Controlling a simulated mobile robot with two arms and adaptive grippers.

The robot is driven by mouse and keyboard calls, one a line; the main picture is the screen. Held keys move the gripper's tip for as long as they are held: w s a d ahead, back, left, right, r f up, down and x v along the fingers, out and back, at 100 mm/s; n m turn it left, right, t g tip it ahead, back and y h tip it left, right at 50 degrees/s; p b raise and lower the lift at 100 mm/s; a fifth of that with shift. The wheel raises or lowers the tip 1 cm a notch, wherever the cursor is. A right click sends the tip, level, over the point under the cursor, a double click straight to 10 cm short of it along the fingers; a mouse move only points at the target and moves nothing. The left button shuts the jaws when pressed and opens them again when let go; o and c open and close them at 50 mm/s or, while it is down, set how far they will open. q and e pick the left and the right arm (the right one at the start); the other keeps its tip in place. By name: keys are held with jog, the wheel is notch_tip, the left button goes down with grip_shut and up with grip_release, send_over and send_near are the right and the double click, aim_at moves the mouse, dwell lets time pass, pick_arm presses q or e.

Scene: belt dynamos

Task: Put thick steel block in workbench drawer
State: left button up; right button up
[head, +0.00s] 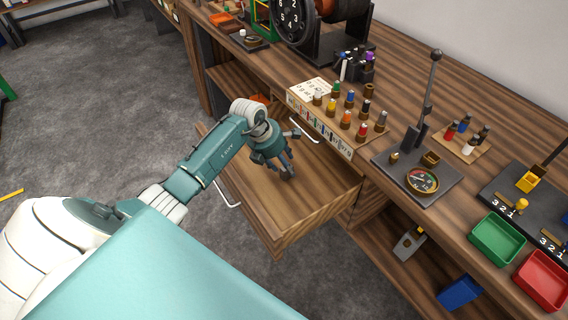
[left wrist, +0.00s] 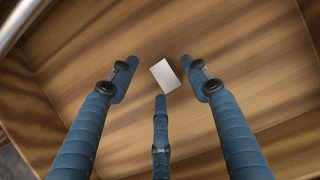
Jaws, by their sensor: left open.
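The workbench drawer (head: 300,212) is pulled open and has a bare wooden floor. My left gripper (head: 284,172) is over the drawer, pointing down into it, with its fingers spread. In the left wrist view, the steel block (left wrist: 165,76) shows as a small pale grey rectangle against the drawer floor (left wrist: 85,60). It lies beyond the tips of my left gripper (left wrist: 162,88), in the gap between them, and no finger is seen closed on it. In the head view I cannot make out the block; the gripper covers that spot. My right gripper is not in view.
The workbench top (head: 470,90) holds a rack of coloured pegs (head: 340,115), a lever press with a dial (head: 422,180), and green (head: 497,238) and red (head: 543,280) trays. A shelf below holds a blue bin (head: 460,292). The front of the drawer has a metal handle (head: 228,194).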

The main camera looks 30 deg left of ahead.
pick_arm(q)
jog(key=v, duration=1.2)
jog(key=shift+r, duration=0.5)
jog(key=shift+d, duration=0.1)
